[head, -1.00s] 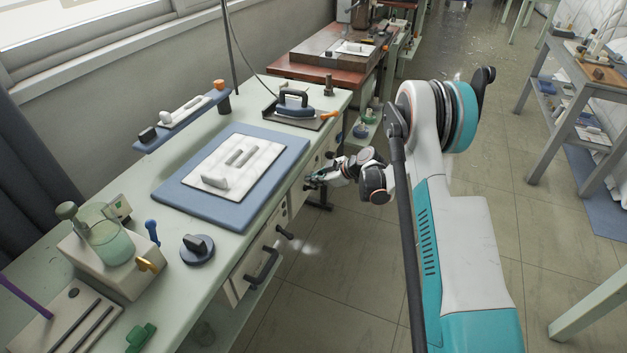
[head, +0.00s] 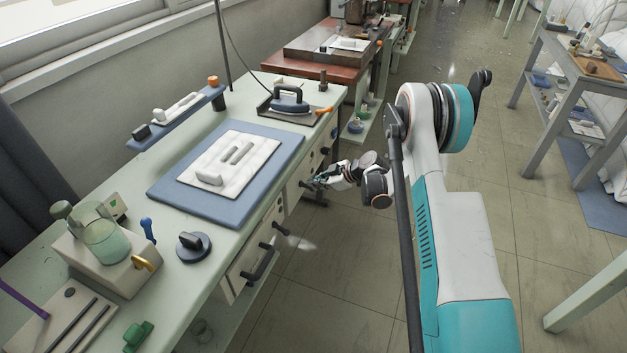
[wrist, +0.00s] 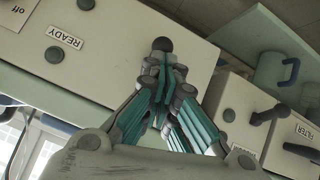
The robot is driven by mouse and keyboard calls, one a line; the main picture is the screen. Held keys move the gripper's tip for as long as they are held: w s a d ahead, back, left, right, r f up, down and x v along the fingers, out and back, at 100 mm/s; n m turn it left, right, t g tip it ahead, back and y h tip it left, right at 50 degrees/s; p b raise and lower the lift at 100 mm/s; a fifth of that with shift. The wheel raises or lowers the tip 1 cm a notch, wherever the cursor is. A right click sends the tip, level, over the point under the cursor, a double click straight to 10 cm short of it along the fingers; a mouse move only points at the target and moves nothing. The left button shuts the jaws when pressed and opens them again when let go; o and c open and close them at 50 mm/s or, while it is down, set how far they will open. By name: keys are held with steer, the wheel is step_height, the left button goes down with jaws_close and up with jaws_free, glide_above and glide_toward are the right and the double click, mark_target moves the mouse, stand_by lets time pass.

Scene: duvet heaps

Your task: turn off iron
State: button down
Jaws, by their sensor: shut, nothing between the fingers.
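A dark blue-grey iron (head: 289,100) rests on a dark plate at the far end of the pale green bench. My gripper (head: 312,183) is beside the bench's front panel, below the bench top and nearer than the iron. In the wrist view my gripper (wrist: 165,72) is shut and empty. Its fingertips lie just below a dark round knob (wrist: 162,44) on the cream panel; I cannot tell whether they touch it. Panel labels reading "off" (wrist: 17,9) and "READY" (wrist: 65,38) appear upside down or tilted. The iron is not in the wrist view.
A blue mat (head: 160,186) with a white board lies on the bench. Drawer handles (head: 262,264) stick out from the bench front. The floor (head: 330,285) beside the bench is clear.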

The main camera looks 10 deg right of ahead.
steer(key=shift+s+d+f, duration=0.15)
steer(key=shift+d+f, duration=0.05)
steer(key=shift+f, duration=0.45)
steer(key=shift+s+d+f, duration=0.1)
steer(key=shift+d+f, duration=0.05)
steer(key=shift+f, duration=0.65)
